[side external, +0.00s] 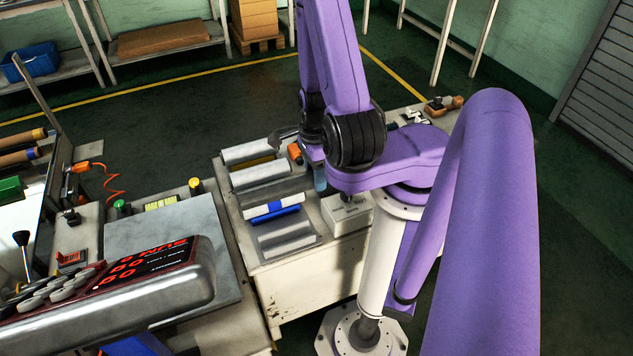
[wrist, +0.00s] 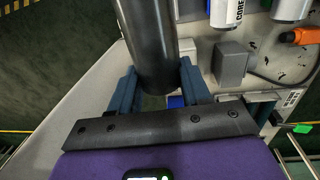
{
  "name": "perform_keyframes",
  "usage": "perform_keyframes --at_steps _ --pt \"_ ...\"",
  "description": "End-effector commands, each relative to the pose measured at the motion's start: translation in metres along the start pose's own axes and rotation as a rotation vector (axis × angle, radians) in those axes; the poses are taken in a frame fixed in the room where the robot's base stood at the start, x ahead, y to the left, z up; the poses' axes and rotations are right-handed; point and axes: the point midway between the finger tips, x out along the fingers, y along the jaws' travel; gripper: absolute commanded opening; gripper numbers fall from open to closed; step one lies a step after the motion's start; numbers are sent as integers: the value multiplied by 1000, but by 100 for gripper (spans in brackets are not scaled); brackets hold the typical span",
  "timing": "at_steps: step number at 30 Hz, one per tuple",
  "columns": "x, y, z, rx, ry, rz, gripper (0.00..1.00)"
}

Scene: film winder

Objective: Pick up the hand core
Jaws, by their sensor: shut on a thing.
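A dark grey cylinder (wrist: 148,45), apparently the hand core, stretches from the top edge of the wrist view to between the blue fingers of my gripper (wrist: 157,88). The fingers lie on both sides of its near end and are shut on it. The far end of the cylinder is cut off by the frame. In the side external view my gripper (side external: 320,180) is mostly hidden behind my arm, with one blue finger showing over the bench. I cannot make out the held cylinder clearly there.
A bench (side external: 300,290) carries several silver rolls (side external: 260,173) on its left part. A white box (side external: 347,212) stands near its front right. An orange-handled tool (wrist: 300,36) and a grey block (wrist: 230,63) lie right of the cylinder. A control panel (side external: 140,275) stands at the left.

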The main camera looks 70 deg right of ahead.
Motion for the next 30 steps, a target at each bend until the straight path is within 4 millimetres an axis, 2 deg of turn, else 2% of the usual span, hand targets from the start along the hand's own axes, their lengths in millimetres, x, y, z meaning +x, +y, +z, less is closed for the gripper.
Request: perform_keyframes --at_steps 21,30 --pt "-82 6 -1 1 11 -4 10" --pt "-98 8 -1 1 10 -1 10"
